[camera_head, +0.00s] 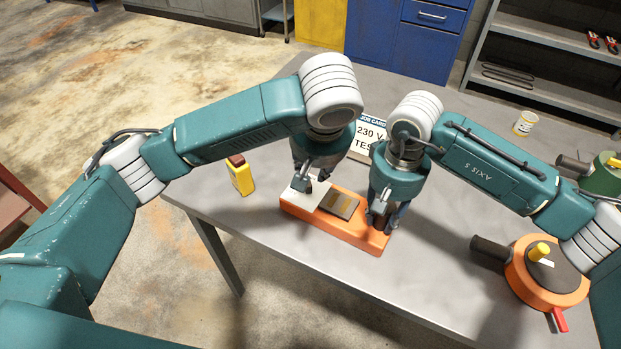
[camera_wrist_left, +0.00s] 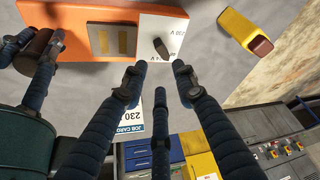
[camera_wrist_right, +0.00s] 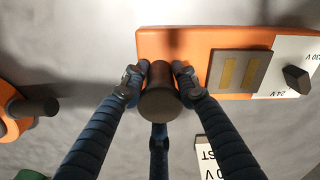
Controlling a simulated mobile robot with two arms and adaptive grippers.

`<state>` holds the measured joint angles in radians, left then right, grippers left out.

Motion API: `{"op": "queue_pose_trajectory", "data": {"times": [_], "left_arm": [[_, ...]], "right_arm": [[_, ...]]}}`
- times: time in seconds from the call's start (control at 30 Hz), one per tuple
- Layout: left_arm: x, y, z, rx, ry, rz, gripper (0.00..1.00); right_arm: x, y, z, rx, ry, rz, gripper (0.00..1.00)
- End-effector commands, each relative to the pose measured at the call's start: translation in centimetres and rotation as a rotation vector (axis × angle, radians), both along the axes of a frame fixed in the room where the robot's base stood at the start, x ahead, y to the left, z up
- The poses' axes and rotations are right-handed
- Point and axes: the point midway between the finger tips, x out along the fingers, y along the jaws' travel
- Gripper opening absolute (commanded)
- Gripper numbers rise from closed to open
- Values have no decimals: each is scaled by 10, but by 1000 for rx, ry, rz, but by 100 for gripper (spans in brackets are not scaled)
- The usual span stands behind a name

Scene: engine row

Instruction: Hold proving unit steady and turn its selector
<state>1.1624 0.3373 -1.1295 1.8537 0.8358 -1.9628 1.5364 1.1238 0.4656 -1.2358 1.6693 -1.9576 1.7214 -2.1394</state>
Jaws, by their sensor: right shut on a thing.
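The proving unit (camera_head: 345,229) is a long orange block lying on the grey table. One end has a white panel with a dark selector knob (camera_wrist_left: 161,48) between 24 V and 230 V markings; the knob also shows in the right wrist view (camera_wrist_right: 297,78). Which marking it points to is unclear. At the other end stands a dark brown round post (camera_wrist_right: 160,103). My right gripper (camera_wrist_right: 160,75) is shut on this post. My left gripper (camera_wrist_left: 158,75) is open, its fingers apart beside the selector panel and not touching the knob. In the head view, the gripper hides the knob.
A job card (camera_head: 368,133) reading 230 V TEST stands behind the unit. A yellow device (camera_head: 241,178) is to its left. An orange round fixture (camera_head: 545,275) and a green one (camera_head: 604,175) sit at right, with a small tin (camera_head: 524,123) behind. The front table is clear.

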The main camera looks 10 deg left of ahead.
Motion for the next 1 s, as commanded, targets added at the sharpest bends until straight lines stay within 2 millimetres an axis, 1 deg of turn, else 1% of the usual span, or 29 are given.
{"op": "queue_pose_trajectory", "data": {"times": [0.03,0.3,0.4,0.5,0.67,0.9,0.93,0.97,1.0], "left_arm": [[3,3,-10,4,5,3,29],[23,10,-60,4,4,3,29],[29,11,-75,4,3,2,29],[33,12,-84,3,3,1,29],[36,13,-92,2,3,-1,29],[36,13,-93,1,3,0,29],[36,13,-93,1,3,0,27],[36,13,-92,1,3,0,21],[36,13,-92,1,3,0,13]], "right_arm": [[0,0,1,1,-2,0,0],[1,0,1,1,-2,0,0],[1,0,1,1,-2,0,0],[1,0,1,1,-2,0,0],[1,0,1,1,-2,0,0],[0,0,1,1,-2,0,0],[0,0,1,1,-2,0,0],[0,0,1,1,-2,0,0],[0,0,1,1,-2,0,0]]}}
